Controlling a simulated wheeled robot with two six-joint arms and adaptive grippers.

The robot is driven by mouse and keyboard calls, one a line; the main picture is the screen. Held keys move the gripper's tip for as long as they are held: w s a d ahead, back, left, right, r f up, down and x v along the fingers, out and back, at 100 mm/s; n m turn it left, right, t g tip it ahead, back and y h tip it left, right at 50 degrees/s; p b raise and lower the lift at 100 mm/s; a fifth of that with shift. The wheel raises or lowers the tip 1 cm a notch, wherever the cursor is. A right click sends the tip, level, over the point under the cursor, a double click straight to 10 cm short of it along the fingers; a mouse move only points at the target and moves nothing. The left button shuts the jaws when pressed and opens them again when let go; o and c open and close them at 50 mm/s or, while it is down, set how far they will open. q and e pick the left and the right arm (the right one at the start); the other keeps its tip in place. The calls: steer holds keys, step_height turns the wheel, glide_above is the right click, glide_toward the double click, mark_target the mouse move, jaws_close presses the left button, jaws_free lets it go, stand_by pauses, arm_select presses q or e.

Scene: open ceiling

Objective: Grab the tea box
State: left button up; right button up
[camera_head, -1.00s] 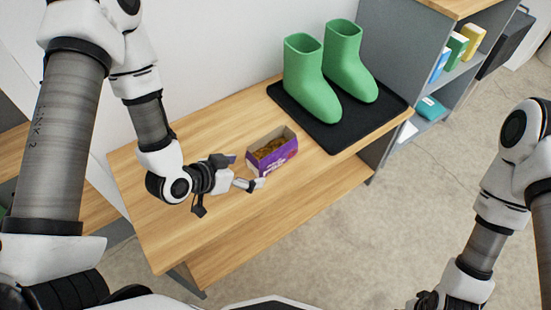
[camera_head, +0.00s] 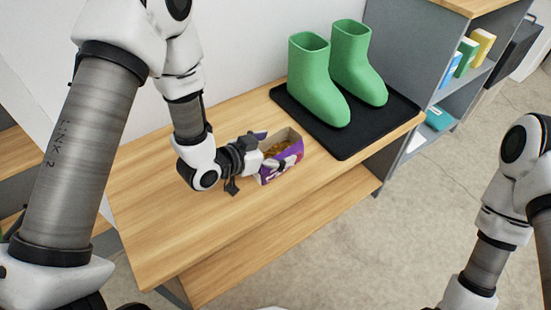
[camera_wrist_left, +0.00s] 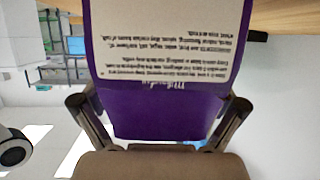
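The tea box (camera_head: 283,171) is a small purple and white carton with an open top and brown contents, standing on the wooden table. My left gripper (camera_head: 278,163) is at the box's left end, with its fingers reaching along the box's sides. In the left wrist view, the box's purple and white printed face (camera_wrist_left: 165,60) fills the space between the two widely spread fingers (camera_wrist_left: 158,103). I cannot tell whether the fingers touch it. My right gripper is out of view; only part of that arm shows at the right.
Green boots (camera_head: 318,85) stand on a black tray (camera_head: 345,143) behind and to the right of the box. A grey shelf unit (camera_head: 405,60) with small boxes stands at the right. The table's left part (camera_head: 150,215) is clear.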

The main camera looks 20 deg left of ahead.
arm_select(q)
steer(key=c, duration=1)
steer(key=shift+s, duration=0.1)
steer(key=shift+c, duration=0.8)
steer(key=shift+f, duration=0.1)
